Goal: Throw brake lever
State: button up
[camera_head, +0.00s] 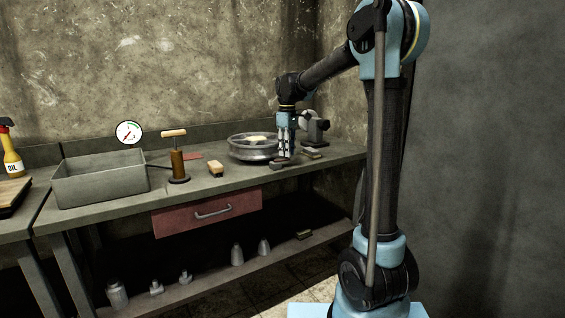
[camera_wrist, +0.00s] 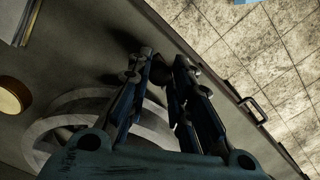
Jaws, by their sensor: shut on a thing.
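My gripper (camera_head: 284,154) points down at the right side of a round metal wheel-like basin (camera_head: 240,153) on the bench. In the wrist view, the two fingers of my gripper (camera_wrist: 163,60) close around a small dark knob-like piece (camera_wrist: 159,72), which appears to be the brake lever's end. Most of the lever is hidden by the fingers. A dark flat piece (camera_head: 279,162) shows at the foot of the gripper in the head view. The pale rings of the basin (camera_wrist: 48,130) lie below and left of the fingers in the wrist view.
A grey machine (camera_head: 315,127) and a small block (camera_head: 312,154) stand right of the gripper. A red drawer (camera_head: 180,221) hangs under the bench.

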jog(key=shift+w+d, duration=0.15)
jog(key=shift+d, duration=0.05)
jog(key=shift+w+a+n, duration=0.1)
jog(key=shift+w+n, duration=0.15)
jog(key=shift+n, duration=0.45)
jog(key=o, duration=0.9)
jog(key=shift+a, duration=0.1)
jog(key=shift+r, duration=0.1)
